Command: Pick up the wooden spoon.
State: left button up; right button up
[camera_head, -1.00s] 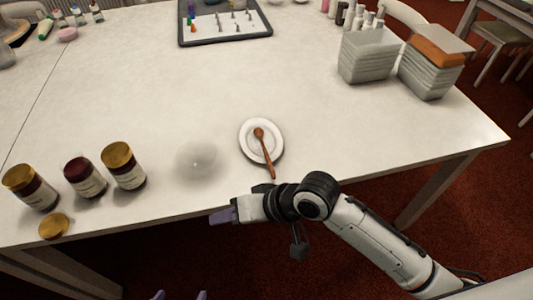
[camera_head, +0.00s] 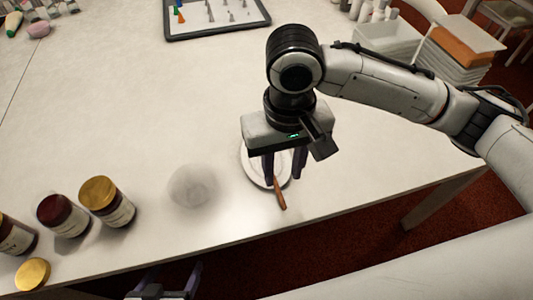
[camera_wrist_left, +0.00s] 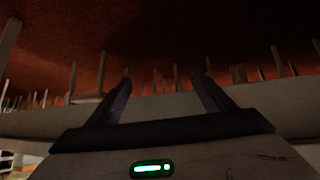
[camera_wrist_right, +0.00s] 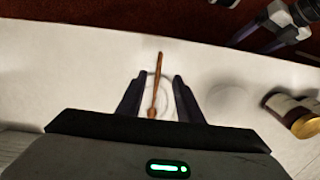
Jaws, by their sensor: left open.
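The wooden spoon (camera_head: 280,196) lies on a white saucer (camera_head: 250,171), its handle sticking out over the rim towards the table's front edge. My right gripper (camera_head: 284,177) points down above the saucer and hides the spoon's bowl in the head view. In the right wrist view the spoon (camera_wrist_right: 157,82) runs between the two spread fingers (camera_wrist_right: 159,77), with a gap on each side. My left gripper (camera_head: 166,282) is open and empty, low at the bottom of the head view, off the table's front edge. The left wrist view shows its fingers (camera_wrist_left: 161,82) apart.
A faint, clear round object (camera_head: 193,186) stands just left of the saucer. Several jars (camera_head: 106,201) and a loose gold lid (camera_head: 33,273) are at the left front. A dark-rimmed tray (camera_head: 217,30) and stacked containers (camera_head: 455,50) are at the back. The table's middle is clear.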

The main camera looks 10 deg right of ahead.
aim_at(281, 196)
notch_tip(281, 196, down, 4)
jog(key=shift+r+b, duration=0.15)
jog(key=shift+b, duration=0.15)
jog(key=shift+f, duration=0.6)
notch_tip(281, 196, down, 5)
jog(key=shift+d+f+b, duration=0.1)
jog(key=shift+b, duration=0.3)
pick_arm(q)
jog(key=shift+s+d+f, duration=0.25)
jog(key=shift+s+f, duration=0.05)
jog(key=shift+f, duration=0.4)
pick_arm(e)
grip_shut()
